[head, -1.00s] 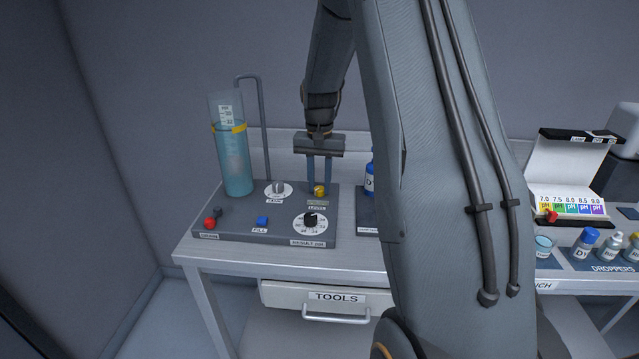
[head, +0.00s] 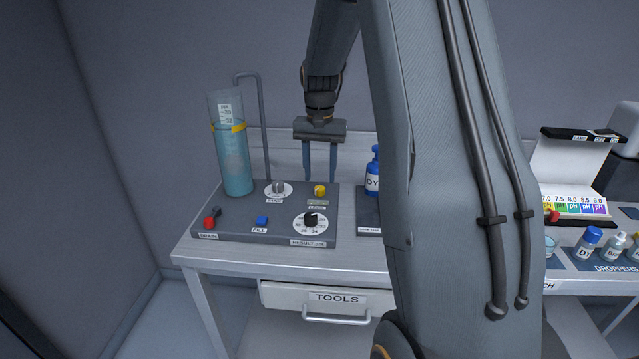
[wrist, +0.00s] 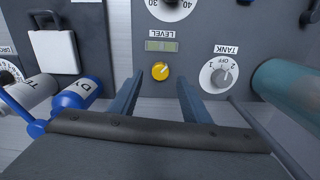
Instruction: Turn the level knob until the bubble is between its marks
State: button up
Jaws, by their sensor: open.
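The yellow level knob (head: 320,190) is on the grey control panel (head: 240,221), near its back right. In the wrist view the knob (wrist: 160,71) sits beside the LEVEL label, with a pale greenish level vial (wrist: 161,46) next to it. The bubble and its marks are too small to make out. My gripper (head: 320,179) is open and empty, above and behind the knob. In the wrist view its two fingers (wrist: 157,80) point toward the knob from either side, apart from it.
The panel also carries the TANK dial (head: 278,189), a dark numbered dial (head: 310,221), a blue FILL button (head: 262,221) and a red knob (head: 209,223). A clear tank (head: 233,160) stands at the left. A blue bottle (head: 373,178) stands close to the right of the gripper.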

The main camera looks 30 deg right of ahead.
aim_at(320, 188)
jog(key=shift+r+b, duration=0.4)
jog(key=shift+r, duration=1.7)
